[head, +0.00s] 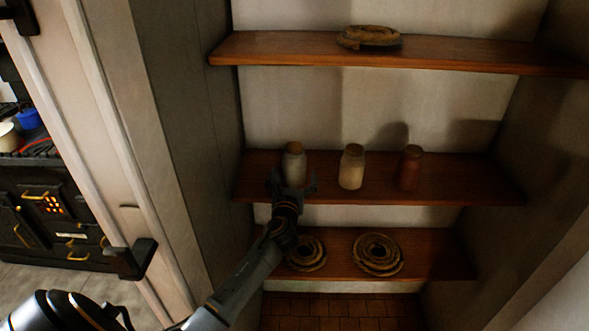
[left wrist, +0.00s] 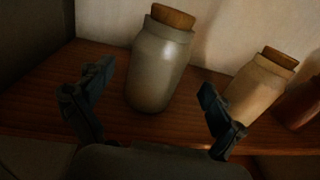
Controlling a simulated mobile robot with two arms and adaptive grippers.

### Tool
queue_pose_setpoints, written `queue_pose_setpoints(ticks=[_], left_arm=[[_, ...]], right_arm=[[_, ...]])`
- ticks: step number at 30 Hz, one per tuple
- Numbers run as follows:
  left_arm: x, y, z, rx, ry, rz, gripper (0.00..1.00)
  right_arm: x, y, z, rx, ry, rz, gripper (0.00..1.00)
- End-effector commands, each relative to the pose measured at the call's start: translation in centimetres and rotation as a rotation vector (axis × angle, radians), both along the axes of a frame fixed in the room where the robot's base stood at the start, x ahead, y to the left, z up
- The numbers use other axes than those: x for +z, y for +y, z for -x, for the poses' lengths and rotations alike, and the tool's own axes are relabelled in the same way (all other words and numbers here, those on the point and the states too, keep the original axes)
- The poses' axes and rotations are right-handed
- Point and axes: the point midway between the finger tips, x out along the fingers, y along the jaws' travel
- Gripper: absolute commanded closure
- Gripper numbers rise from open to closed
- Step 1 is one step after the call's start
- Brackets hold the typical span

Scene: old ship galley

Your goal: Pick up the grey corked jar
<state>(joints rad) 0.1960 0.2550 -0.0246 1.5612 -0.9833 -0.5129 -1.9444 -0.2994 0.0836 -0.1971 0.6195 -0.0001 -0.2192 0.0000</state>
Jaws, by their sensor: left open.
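The grey corked jar (head: 293,163) stands upright on the middle wooden shelf, leftmost of three jars in the head view. Its lower part is partly hidden by my left gripper (head: 292,184). In the left wrist view the grey jar (left wrist: 159,68) stands ahead of and between the two open fingers of the left gripper (left wrist: 150,105). The fingers appear short of the jar, with nothing held. My right gripper is not in view.
A cream corked jar (head: 352,168) and a reddish-brown jar (head: 410,168) stand to the right on the middle shelf (head: 460,190). Rope coils (head: 378,254) lie on the lower shelf. A cabinet side wall (head: 190,100) rises close on the left. An upper shelf (head: 480,58) hangs above.

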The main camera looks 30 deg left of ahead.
Motion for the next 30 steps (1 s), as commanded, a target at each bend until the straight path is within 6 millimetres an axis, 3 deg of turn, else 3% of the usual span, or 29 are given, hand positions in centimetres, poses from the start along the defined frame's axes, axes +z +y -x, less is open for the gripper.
queue_pose_setpoints(ticks=[10,20,30], left_arm=[[-0.2,2.3,-3.9,0.002,-0.002,0.001,0.06],[0.0,2.6,-4.5,0.0,0.0,0.0,0.06],[0.0,2.6,-4.5,0.0,0.001,0.0,0.76]], right_arm=[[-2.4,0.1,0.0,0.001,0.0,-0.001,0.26],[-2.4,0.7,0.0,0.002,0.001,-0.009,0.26],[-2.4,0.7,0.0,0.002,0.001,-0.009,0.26]])
